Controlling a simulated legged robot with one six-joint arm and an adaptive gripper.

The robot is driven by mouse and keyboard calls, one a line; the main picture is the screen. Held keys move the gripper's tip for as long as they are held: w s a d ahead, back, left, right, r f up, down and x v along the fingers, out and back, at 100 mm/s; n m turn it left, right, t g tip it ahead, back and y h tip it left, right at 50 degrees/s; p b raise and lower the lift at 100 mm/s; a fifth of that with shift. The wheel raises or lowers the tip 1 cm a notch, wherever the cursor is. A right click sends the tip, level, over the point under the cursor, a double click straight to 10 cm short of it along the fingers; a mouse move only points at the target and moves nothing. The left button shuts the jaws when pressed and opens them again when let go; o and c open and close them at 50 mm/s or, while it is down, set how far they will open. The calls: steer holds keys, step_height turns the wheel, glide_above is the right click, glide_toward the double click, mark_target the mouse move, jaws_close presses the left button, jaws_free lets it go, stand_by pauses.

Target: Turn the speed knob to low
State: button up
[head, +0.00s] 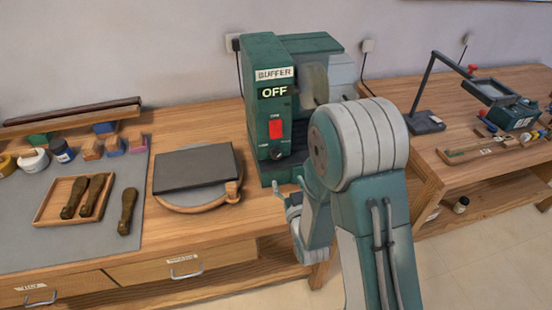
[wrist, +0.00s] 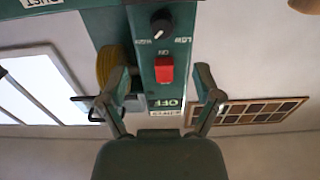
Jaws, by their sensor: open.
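The green buffer machine (head: 262,110) stands on the bench, and its display reads OFF. Its black speed knob (head: 277,155) is low on the front face, below the red switch (head: 275,129). In the wrist view, which is upside down, the knob (wrist: 161,22) is above the red switch (wrist: 164,69). LOW is printed at its right and HIGH at its left. Its white mark points toward the lower left there. My gripper (wrist: 164,75) is open and empty, its fingers apart on either side of the machine's front. In the head view my arm partly hides the gripper (head: 288,203).
A dark slab on a round board (head: 193,170) lies left of the machine. A wooden tray (head: 75,200) with brown-handled tools is further left. A lamp (head: 425,122) stands on the right bench. Bare bench top lies between the round board and the machine.

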mark_target(277, 158)
steer(key=x, duration=0.9)
steer(key=shift+s+a+f, duration=0.1)
steer(key=shift+s+a, duration=0.05)
steer(key=shift+a, duration=0.2)
steer(key=shift+w+d, duration=0.15)
steer(key=shift+w, duration=0.25)
jaws_close()
